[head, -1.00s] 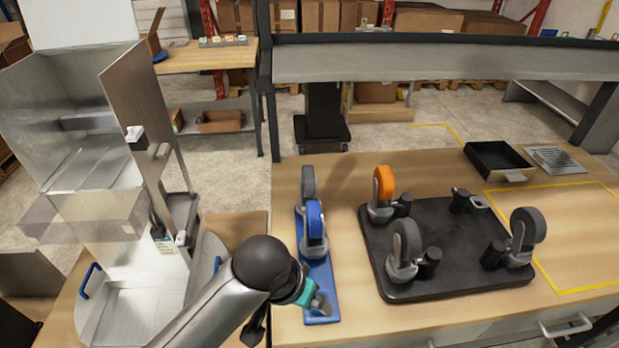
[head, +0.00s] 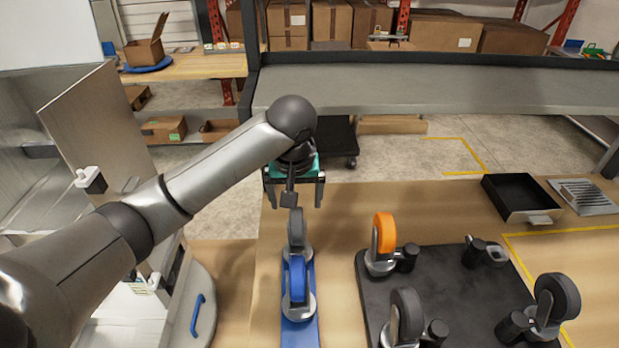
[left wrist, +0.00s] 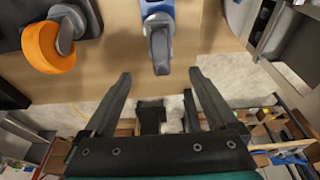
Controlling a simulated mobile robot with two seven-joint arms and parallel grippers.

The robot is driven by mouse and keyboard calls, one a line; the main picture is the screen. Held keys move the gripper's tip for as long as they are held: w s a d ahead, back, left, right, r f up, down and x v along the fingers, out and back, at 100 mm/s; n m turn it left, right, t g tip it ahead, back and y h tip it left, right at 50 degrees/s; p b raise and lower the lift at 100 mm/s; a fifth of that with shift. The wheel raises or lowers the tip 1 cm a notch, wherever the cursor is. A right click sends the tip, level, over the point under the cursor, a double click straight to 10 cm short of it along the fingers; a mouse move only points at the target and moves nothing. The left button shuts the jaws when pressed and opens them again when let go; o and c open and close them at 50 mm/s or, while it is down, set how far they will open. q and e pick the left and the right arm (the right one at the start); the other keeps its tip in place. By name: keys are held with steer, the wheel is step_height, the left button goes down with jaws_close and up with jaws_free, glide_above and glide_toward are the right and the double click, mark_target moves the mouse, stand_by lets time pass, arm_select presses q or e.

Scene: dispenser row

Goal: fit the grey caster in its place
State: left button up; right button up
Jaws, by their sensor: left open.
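The grey caster (head: 296,230) stands upright at the far end of a blue rack (head: 300,332), behind a blue caster (head: 298,280). My left gripper (head: 294,203) is open and empty, just beyond and above the grey caster. In the left wrist view the grey caster (left wrist: 160,48) lies ahead of the spread fingers (left wrist: 160,78), not between them. The black base plate (head: 450,275) has an orange caster (head: 384,236) at its back left and dark grey casters at front left (head: 406,315) and right (head: 555,300). Its back right mount (head: 484,252) has no wheel.
A black tray (head: 515,198) and a grated metal piece (head: 583,196) lie at the back right of the table. A grey shelf beam (head: 430,88) runs across behind the table. A metal dispenser cabinet (head: 95,140) stands at the left.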

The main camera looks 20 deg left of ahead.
mark_target(297, 230)
arm_select(q)
steer(key=shift+w, duration=0.1)
steer(key=x, duration=0.2)
steer(key=shift+a+f, duration=0.1)
steer(key=shift+f, duration=0.35)
steer(key=b+x, duration=0.1)
steer(key=x, duration=0.9)
steer(key=shift+f, duration=0.25)
steer(key=shift+w+a+f+b, duration=0.1)
steer(key=shift+w+f+b, duration=0.2)
steer(key=shift+f, duration=0.4)
arm_select(e)
steer(key=shift+s+f, duration=0.5)
steer(key=shift+s, duration=0.3)
steer(key=shift+s+f, duration=0.5)
steer(key=shift+s, duration=0.3)
steer(key=shift+s+g, duration=0.15)
steer(key=shift+g, duration=0.15)
arm_select(q)
steer(key=shift+c, duration=0.5)
jaws_close()
steer(key=shift+r, duration=0.1)
